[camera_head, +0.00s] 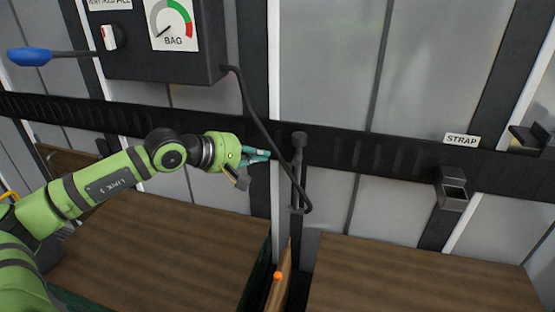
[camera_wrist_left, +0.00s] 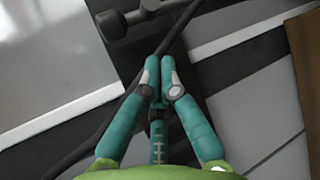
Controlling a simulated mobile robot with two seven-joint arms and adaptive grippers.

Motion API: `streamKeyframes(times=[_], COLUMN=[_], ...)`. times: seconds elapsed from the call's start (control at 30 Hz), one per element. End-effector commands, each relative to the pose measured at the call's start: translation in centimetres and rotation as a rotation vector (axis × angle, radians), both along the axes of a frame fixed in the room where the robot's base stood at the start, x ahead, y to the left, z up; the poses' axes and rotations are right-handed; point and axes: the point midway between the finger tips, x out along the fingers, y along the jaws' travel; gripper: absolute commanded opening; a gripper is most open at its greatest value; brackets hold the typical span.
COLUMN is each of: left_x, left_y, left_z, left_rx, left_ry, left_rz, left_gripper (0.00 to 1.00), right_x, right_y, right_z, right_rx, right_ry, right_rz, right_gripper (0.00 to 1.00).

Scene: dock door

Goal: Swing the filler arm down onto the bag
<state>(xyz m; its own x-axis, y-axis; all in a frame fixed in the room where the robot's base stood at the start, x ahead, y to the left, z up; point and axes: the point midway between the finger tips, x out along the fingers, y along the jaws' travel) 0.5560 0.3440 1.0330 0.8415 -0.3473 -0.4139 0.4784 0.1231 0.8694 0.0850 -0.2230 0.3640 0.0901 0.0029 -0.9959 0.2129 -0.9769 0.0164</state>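The filler arm appears to be the dark upright bar (camera_head: 297,165) at the door's middle, with a knob at its top. A black hose (camera_head: 262,125) runs from the gauge box to its lower end. The bar's knobbed end (camera_wrist_left: 125,22) and the hose (camera_wrist_left: 185,30) also show in the left wrist view. Below, a brown bag (camera_head: 284,262) with an orange valve (camera_head: 277,275) stands between two brown loads. My left gripper (camera_head: 268,155) is just left of the bar, its teal fingertips (camera_wrist_left: 160,62) together and seemingly empty. My right gripper is out of view.
The gauge box (camera_head: 160,55) with a BAG dial and a blue-handled lever (camera_head: 30,57) is at the upper left. A black rail (camera_head: 400,155) crosses the door. A STRAP label (camera_head: 462,139) and a grey holder (camera_head: 452,188) are at the right.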

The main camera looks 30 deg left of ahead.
Motion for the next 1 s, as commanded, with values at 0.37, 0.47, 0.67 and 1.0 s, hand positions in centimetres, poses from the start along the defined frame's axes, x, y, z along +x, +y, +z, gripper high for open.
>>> streamKeyframes(times=[0.37,0.47,0.67,1.0], left_x=[0.1,0.6,2.4,7.0], left_y=[0.0,0.0,-1.2,-2.9], left_z=[0.1,0.1,-0.6,-3.0], left_rx=[-0.004,-0.007,-0.008,-0.006], left_ry=[-0.003,-0.004,-0.004,-0.001], left_rz=[0.002,0.004,-0.002,0.001], left_gripper=[0.0,0.0,0.0,0.0], right_x=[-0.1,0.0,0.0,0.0], right_y=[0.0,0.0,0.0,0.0], right_z=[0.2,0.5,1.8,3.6], right_rx=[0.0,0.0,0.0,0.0], right_ry=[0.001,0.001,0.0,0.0], right_rz=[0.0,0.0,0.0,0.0], right_gripper=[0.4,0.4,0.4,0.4])
